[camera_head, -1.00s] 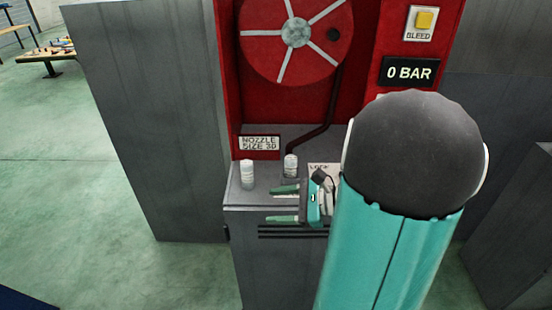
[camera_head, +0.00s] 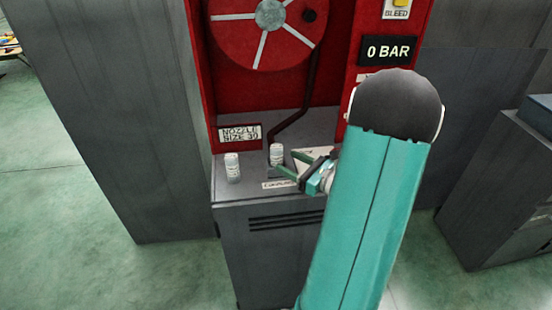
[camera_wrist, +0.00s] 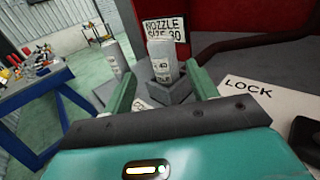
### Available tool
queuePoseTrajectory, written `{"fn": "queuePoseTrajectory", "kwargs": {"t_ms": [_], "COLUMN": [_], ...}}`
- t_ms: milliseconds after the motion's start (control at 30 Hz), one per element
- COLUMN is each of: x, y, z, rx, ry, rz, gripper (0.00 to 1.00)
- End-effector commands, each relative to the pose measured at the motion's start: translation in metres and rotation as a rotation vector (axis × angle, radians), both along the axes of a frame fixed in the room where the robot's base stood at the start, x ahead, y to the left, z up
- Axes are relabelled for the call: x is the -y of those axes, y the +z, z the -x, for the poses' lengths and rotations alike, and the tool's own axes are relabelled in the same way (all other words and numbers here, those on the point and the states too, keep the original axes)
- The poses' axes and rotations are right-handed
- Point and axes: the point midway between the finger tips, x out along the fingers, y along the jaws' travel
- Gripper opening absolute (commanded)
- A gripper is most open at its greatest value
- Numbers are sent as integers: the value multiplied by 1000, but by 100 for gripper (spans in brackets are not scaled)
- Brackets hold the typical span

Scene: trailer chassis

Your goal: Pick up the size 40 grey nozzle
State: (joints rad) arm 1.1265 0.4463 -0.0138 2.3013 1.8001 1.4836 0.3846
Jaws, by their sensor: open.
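The size 40 grey nozzle (camera_wrist: 162,62) stands upright in a grey square holder (camera_wrist: 176,92) in the wrist view. Its label reads 40. It appears to be the right-hand pale nozzle (camera_head: 277,154) in the head view. A second pale nozzle (camera_head: 232,167) stands to its left, and also shows in the wrist view (camera_wrist: 115,60); its number is not readable. My gripper (camera_head: 284,160) is open, with its green fingers pointing at the size 40 nozzle. In the wrist view the nozzle shows between the fingertips, seemingly just beyond them. Contact cannot be told.
A sign reading NOZZLE SIZE 30 (camera_head: 240,135) is on the red cabinet (camera_head: 345,80) behind. A white LOCK sign (camera_wrist: 262,92) lies right of the fingers. The grey cabinet top (camera_head: 222,190) has a raised red hose reel (camera_head: 235,35) above. A dark pipe (camera_head: 300,115) runs down behind the nozzles.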

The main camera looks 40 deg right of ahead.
Motion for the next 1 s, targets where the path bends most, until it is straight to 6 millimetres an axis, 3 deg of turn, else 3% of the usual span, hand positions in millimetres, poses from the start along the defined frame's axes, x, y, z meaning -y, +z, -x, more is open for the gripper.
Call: {"fn": "queuePoseTrajectory", "kwargs": {"t_ms": [233,500,733,1000], "x": [-2,-5,-5,-5], "y": [1,1,1,1], "z": [-20,-60,-63,-63], "rx": [0,0,-1,-1], "ry": [0,0,-2,-2], "rz": [0,0,0,0], "gripper": [58,58,58,7]}}
